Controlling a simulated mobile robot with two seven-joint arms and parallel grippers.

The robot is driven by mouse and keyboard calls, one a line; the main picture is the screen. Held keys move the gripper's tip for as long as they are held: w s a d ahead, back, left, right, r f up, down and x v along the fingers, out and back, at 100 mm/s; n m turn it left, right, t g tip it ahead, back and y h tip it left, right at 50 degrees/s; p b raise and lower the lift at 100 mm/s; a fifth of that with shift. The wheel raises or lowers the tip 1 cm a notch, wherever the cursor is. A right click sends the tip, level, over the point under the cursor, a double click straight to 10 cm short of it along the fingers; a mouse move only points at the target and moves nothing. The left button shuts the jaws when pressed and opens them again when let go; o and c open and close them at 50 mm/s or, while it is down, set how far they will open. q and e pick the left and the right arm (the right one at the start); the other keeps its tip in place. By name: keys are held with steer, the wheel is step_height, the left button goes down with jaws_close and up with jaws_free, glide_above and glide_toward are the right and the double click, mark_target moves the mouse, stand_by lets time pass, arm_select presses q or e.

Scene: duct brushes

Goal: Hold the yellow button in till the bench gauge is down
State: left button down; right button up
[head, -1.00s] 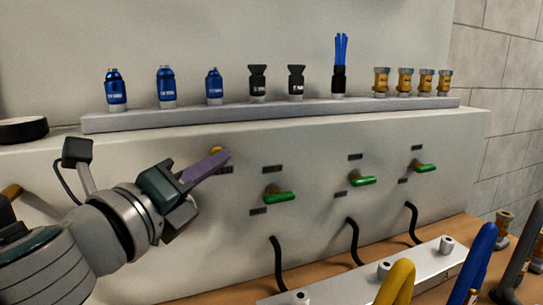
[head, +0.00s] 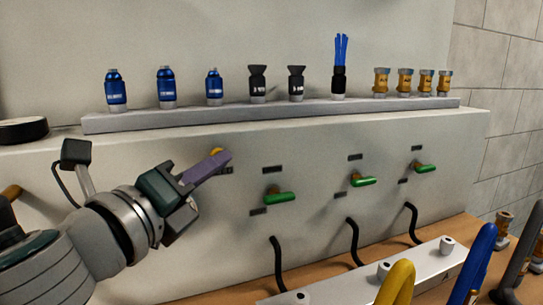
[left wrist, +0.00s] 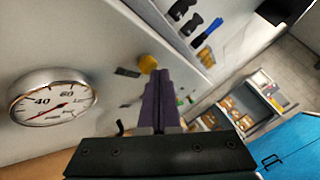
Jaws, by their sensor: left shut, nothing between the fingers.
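The yellow button (head: 216,152) sits on the pale bench panel (head: 320,215). It is partly hidden behind my left gripper's purple fingers (head: 226,156), which are shut with nothing between them. In the left wrist view the button (left wrist: 147,64) shows just beside the shut fingertips (left wrist: 158,74). I cannot tell whether they touch it or whether it is pressed in. The round gauge (left wrist: 52,97) has a white face, a silver rim and a reddish needle. The needle seems to lie toward the lower left, below the 40 mark; its exact reading is unclear. My right gripper is not in view.
Green-handled valves (head: 280,197) stick out of the panel right of the button. A shelf (head: 270,115) above holds several blue, black and brass fittings. Black hoses (head: 277,265) hang below. A pale rail (head: 345,280) and curved handles (head: 480,262) stand at the lower right.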

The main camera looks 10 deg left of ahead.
arm_select(q)
steer(key=shift+s+d, duration=0.4)
steer(key=shift+s, duration=0.25)
steer(key=s+d, duration=0.1)
steer(key=s, duration=0.1)
steer(key=s+d, duration=0.1)
steer(key=s, duration=0.1)
steer(key=shift+d, duration=0.4)
